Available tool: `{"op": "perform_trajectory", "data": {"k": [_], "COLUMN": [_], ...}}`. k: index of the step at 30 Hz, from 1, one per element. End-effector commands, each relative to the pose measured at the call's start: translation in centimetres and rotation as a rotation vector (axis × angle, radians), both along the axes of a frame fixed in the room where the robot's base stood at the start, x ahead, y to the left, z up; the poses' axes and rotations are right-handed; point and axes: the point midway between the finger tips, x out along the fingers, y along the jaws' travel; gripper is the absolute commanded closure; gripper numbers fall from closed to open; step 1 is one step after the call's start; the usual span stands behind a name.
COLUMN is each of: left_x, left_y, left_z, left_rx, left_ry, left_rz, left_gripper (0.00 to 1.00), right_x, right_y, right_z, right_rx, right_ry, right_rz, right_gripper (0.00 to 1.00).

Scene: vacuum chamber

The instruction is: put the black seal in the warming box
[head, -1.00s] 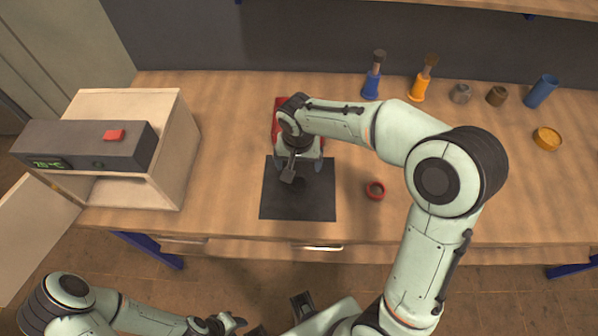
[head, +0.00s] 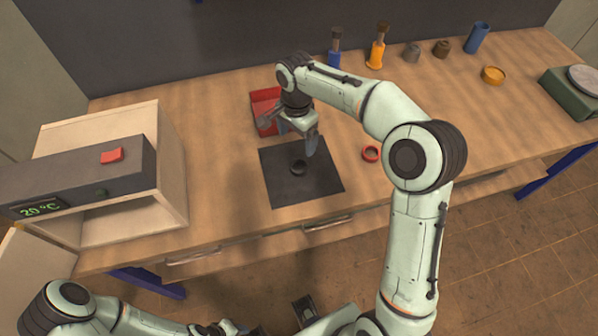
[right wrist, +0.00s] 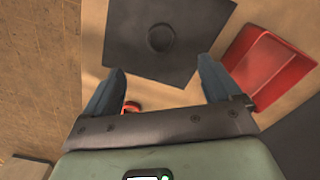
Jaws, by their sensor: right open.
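The black seal (head: 298,167) is a small dark ring lying on the black mat (head: 318,187). It also shows in the right wrist view (right wrist: 161,38), past the fingertips. My right gripper (head: 290,133) is open and empty, above the far edge of the mat and apart from the seal. The warming box (head: 172,165) stands at the left of the bench, with a dark control panel reading 20 °C and its front door (head: 30,262) swung open. Its inside is partly hidden by the panel. My left gripper (head: 222,328) is at the bottom edge, cut off.
A red tray (head: 263,100) sits behind the mat, partly hidden by my right gripper. A red ring (head: 371,153) lies right of the mat. Bottles, small grey and brown parts, a blue cylinder, a yellow dish and a green scale (head: 572,92) stand farther right. The bench front-left is clear.

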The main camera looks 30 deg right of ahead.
Motion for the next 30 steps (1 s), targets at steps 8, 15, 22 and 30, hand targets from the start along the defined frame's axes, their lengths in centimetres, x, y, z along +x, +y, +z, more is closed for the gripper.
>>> {"op": "perform_trajectory", "data": {"k": [8, 15, 22, 30], "left_x": [-0.3, -0.4, -0.4, -0.3], "left_y": [0.0, 0.0, 0.0, 0.0], "left_z": [-0.5, -0.9, -0.9, -0.6], "left_rx": [0.000, -0.001, 0.000, 0.000], "left_ry": [0.003, 0.005, 0.004, 0.003], "left_rz": [-0.001, -0.001, 0.000, 0.000], "left_gripper": [0.57, 0.57, 0.57, 0.57], "right_x": [0.0, 0.1, 0.2, 0.4], "right_y": [-0.2, -0.2, -0.2, -0.6], "right_z": [-3.2, -7.3, -8.5, -12.1], "right_rx": [0.005, 0.005, 0.004, 0.006], "right_ry": [0.008, 0.006, 0.002, 0.006], "right_rz": [-0.018, -0.016, -0.016, -0.015], "right_gripper": [0.09, 0.09, 0.09, 0.09]}}
